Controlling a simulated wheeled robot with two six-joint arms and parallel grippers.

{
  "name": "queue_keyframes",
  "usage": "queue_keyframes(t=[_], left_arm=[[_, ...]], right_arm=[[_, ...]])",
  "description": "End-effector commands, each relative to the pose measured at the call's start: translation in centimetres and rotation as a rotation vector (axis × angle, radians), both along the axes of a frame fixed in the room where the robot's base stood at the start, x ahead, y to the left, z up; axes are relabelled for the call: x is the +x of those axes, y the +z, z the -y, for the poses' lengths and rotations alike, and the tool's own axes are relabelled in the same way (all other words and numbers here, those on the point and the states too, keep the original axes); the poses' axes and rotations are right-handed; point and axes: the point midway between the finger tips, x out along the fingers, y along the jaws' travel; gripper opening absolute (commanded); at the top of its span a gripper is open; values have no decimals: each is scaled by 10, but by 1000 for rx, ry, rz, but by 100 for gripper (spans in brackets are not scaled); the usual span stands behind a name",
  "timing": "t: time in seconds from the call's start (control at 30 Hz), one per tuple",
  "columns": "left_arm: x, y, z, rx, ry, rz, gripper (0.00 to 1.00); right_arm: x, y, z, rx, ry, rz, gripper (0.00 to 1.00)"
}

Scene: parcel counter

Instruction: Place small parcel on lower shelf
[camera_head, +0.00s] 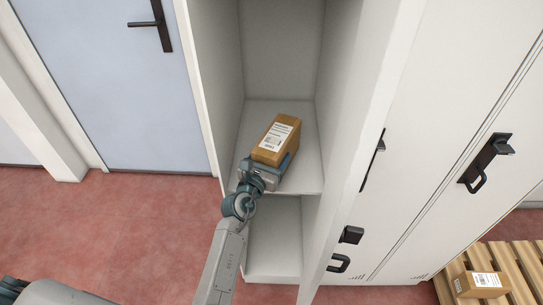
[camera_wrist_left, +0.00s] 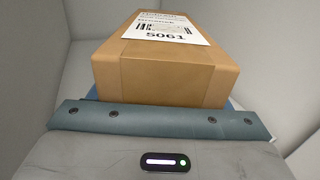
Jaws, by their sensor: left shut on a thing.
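A small brown parcel (camera_head: 277,139) with a white label is inside the open tall locker, over its middle shelf (camera_head: 302,175). My left gripper (camera_head: 270,174) is at the parcel's near end and shut on it. In the left wrist view the parcel (camera_wrist_left: 165,72) sits just beyond the teal gripper plate (camera_wrist_left: 165,119), its label reading 5061. I cannot tell whether the parcel touches the shelf. The lower shelf (camera_head: 275,262) shows below, empty in the part I see. My right gripper is not in view.
The locker's side walls are close on both sides of the parcel. The open locker door (camera_head: 362,120) stands on the right, beside closed lockers (camera_head: 450,150). Another parcel (camera_head: 483,284) lies on a wooden pallet (camera_head: 528,262) at lower right. Red floor (camera_head: 120,235) is clear on the left.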

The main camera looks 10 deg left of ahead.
Motion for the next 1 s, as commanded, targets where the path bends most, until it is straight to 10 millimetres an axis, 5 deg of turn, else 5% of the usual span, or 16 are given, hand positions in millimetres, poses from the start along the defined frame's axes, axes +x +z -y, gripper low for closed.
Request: queue_keyframes(t=[0.03, 0.07, 0.17, 0.57, 1.0], left_arm=[[0, -1, 0, -1, 1, 3, 28], [0, -2, 0, 0, 0, 0, 75], [0, -2, 0, 0, 0, -1, 93], [-6, 0, -1, -1, 0, -2, 93], [-90, -1, -18, -1, 0, -2, 93]], right_arm=[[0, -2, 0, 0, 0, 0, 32], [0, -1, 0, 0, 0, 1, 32], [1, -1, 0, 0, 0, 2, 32], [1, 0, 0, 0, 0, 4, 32], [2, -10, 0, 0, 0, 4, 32]])
